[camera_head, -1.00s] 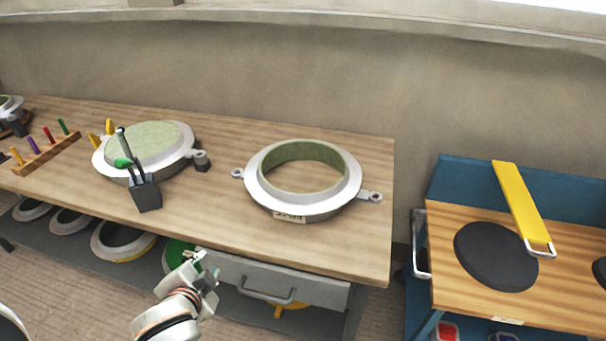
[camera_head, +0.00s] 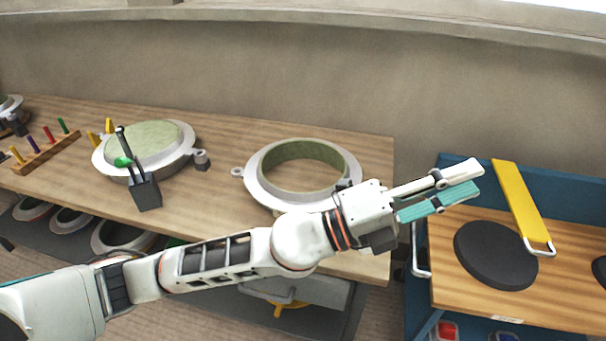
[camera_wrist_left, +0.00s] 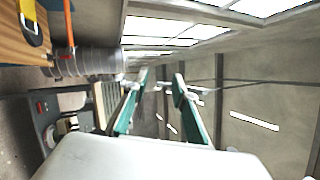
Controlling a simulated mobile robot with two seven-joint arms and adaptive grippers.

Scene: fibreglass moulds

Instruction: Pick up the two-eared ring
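The two-eared ring (camera_head: 257,182) is a pale grey flanged ring with a green inner wall. It lies flat on the wooden workbench in the head view. Its left ear shows. Its right ear and front right edge are hidden behind my left arm. My left gripper (camera_head: 475,182) is open and empty, right of the ring and apart from it, near the blue cart and pointing right. In the left wrist view, the teal fingers of the left gripper (camera_wrist_left: 160,78) stand apart with nothing between them. My right gripper is not in view.
A similar mould with a green top (camera_head: 150,145) stands left on the workbench (camera_head: 225,225), beside a dark tool holder (camera_head: 146,192) and a peg rack (camera_head: 45,158). The blue cart (camera_head: 460,172) at right holds a black disc (camera_head: 495,255) and a yellow-handled tool (camera_head: 518,200).

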